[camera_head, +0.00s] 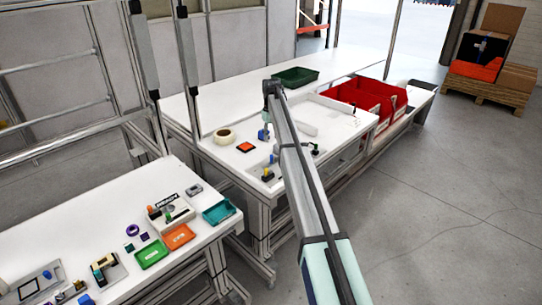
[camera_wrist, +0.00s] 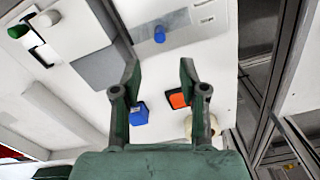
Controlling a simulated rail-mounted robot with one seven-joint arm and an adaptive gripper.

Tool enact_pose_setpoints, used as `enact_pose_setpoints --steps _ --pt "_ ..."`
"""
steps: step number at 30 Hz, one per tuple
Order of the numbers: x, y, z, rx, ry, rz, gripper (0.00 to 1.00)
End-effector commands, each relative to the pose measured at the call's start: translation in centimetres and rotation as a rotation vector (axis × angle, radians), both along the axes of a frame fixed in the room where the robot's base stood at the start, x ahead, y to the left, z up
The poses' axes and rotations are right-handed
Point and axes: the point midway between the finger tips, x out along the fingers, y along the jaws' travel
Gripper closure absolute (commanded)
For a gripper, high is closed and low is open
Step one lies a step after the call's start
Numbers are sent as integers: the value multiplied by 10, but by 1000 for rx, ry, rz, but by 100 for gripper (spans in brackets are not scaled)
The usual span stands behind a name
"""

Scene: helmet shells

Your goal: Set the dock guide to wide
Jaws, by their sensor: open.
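In the wrist view, a grey strip (camera_wrist: 190,22) with small printed labels lies on the white table, and a blue knob (camera_wrist: 159,34) stands on it. This may be the dock guide, but the labels are too small to read, so I cannot tell its setting. My gripper (camera_wrist: 159,70) is open, its two dark green fingers apart with nothing between them. The knob shows beyond the fingertips, apart from them. In the head view my arm crosses the far workbench and I cannot make out the gripper fingers.
A blue block (camera_wrist: 139,115), an orange-topped block (camera_wrist: 178,99) and a tape roll (camera_head: 224,136) are near my fingers. A grey plate (camera_wrist: 95,67) and a green-handled fixture (camera_wrist: 18,31) lie left. Red bins (camera_head: 365,98) and a green tray (camera_head: 296,77) stand farther back.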

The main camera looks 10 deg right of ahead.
Motion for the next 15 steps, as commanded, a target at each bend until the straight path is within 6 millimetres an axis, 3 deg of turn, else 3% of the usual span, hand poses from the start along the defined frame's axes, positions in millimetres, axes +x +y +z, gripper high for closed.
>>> enact_pose_setpoints --steps 9,15 --pt "-1 0 -62 0 2 -1 57" --pt "0 0 -93 0 1 -1 57"
